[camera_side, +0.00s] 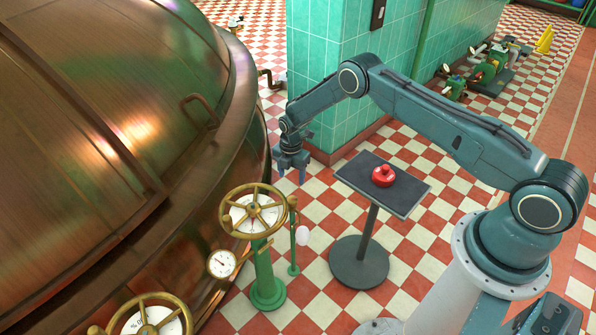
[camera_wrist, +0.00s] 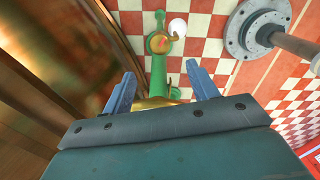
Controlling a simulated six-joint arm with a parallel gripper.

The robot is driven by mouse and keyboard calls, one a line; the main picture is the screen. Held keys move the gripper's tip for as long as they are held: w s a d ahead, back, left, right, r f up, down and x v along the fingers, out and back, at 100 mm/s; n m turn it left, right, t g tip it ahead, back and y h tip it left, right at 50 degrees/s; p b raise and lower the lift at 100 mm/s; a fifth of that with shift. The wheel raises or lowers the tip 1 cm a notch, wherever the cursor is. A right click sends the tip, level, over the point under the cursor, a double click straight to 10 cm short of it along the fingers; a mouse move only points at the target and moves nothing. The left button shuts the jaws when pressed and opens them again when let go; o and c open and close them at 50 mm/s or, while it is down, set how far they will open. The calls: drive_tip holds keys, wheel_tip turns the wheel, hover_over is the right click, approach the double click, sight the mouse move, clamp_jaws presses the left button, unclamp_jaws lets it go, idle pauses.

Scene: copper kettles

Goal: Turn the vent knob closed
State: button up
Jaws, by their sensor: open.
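A red knob-like object (camera_side: 383,176) sits on a dark square stand top (camera_side: 352,172). A brass handwheel (camera_side: 237,230) with a white dial face tops a green column (camera_side: 267,285) beside the copper kettle. A thin green post with a white ball (camera_side: 302,236) stands just right of it. No label shows which is the vent knob. My gripper (camera_side: 290,170) hangs above and behind the handwheel, left of the stand, touching neither. In the wrist view, my gripper (camera_wrist: 162,90) is open and empty. A green column (camera_wrist: 158,62) and a white ball (camera_wrist: 178,28) show beyond its fingers.
The copper kettle (camera_side: 110,130) fills the left side. A gauge (camera_side: 221,263) and a second brass wheel (camera_side: 150,318) are near its lower edge. A green tiled pillar (camera_side: 335,70) stands behind my arm. Checkered floor (camera_side: 425,240) is clear right of the stand.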

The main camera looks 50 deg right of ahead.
sight(292, 199)
drive_tip(key=shift+f, duration=5.85)
drive_tip(key=c, duration=1)
drive_tip(key=shift+m, duration=0.5)
drive_tip(key=m, duration=0.9)
drive_tip(key=shift+m, duration=0.3)
